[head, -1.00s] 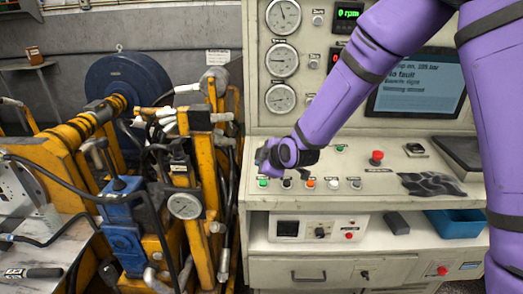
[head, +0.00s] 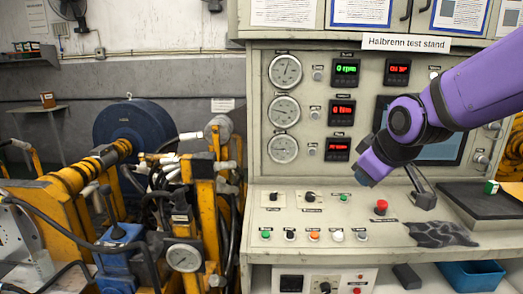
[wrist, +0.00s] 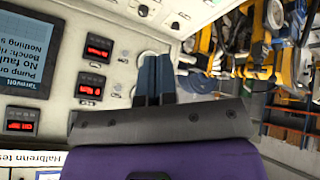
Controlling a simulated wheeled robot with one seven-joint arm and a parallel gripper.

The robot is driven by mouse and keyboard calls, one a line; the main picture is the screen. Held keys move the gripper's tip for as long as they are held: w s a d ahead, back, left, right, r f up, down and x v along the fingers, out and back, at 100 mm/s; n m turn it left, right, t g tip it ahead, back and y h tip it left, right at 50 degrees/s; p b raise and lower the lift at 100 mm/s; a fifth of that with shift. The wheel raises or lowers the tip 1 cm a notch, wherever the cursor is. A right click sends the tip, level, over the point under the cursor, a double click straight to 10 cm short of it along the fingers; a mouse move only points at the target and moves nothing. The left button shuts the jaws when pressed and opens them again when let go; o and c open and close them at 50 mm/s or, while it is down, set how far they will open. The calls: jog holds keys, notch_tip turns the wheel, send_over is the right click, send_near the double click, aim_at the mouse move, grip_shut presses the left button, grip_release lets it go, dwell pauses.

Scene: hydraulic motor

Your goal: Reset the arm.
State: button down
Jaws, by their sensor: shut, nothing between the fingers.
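My gripper (head: 362,178) is at the end of my purple arm, which comes in from the right in the head view. It is raised above the console desk and in front of the test stand's panel, left of the dark display screen (head: 388,112). In the wrist view my gripper (wrist: 154,62) shows two dark blue fingers side by side, shut with nothing between them. The fingertips show small in the head view.
The test stand's desk carries a red button (head: 381,206), several small coloured buttons and a dark crumpled cloth (head: 430,234). A blue bin (head: 472,274) is below. Yellow hydraulic machinery (head: 185,215) stands at the left.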

jog(key=s+d+r+m+g, duration=0.1)
jog(key=s+d+m, duration=0.3)
jog(key=s, duration=0.5)
jog(key=s+d+r+m+g+h, duration=0.1)
jog(key=s+d+r+m, duration=0.2)
jog(key=s, duration=0.7)
jog(key=shift+s+d+m, duration=0.25)
jog(key=shift+d+m, duration=0.15)
jog(key=shift+d, duration=0.6)
